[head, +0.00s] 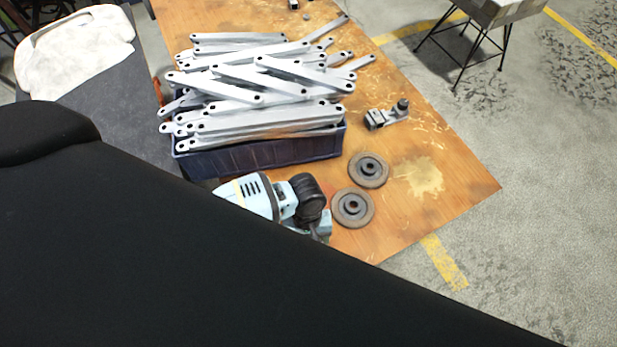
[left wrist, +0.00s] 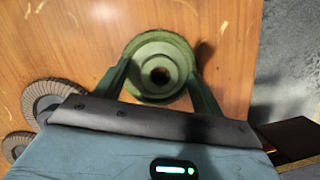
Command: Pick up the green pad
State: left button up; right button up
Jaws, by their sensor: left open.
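The green pad (left wrist: 160,50) is a round, stepped disc with a dark centre hole. In the left wrist view it lies on the wooden table. My left gripper (left wrist: 160,76) is open, with one finger on each side of the pad's near part; I cannot tell whether either finger touches it. In the head view I see neither the pad nor my left gripper; a large black part of my own arm covers the lower left. My right gripper is in neither view.
The wooden table (head: 440,190) holds a dark bin (head: 260,155) heaped with grey metal brackets (head: 265,110), a light-blue grinder (head: 250,195), two brown discs (head: 369,169) and a small metal part (head: 385,115). The discs also show in the left wrist view (left wrist: 48,97).

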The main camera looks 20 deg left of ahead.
pick_arm(q)
jog(key=shift+c, duration=0.3)
jog(key=c, duration=1.1)
jog(key=shift+o, duration=0.2)
jog(key=shift+r, duration=0.1)
jog(key=shift+r, duration=0.5)
jog(key=r, duration=0.1)
jog(key=r+p, duration=0.1)
jog(key=shift+w+d+r, duration=0.2)
jog(key=shift+r, duration=0.15)
jog(key=w+d, duration=0.3)
jog(key=w+d+b, duration=0.1)
jog(key=w+d, duration=0.2)
jog(key=w+d+b, duration=0.1)
jog(key=w+d, duration=0.2)
jog(key=shift+w+d+r, duration=0.2)
jog(key=shift+d+r, duration=0.15)
jog(key=shift+r, duration=0.05)
jog(key=shift+w+d+r+b, duration=0.15)
jog(key=shift+w+d+b, duration=0.4)
jog(key=shift+w+d, duration=0.2)
jog(key=shift+a, duration=0.1)
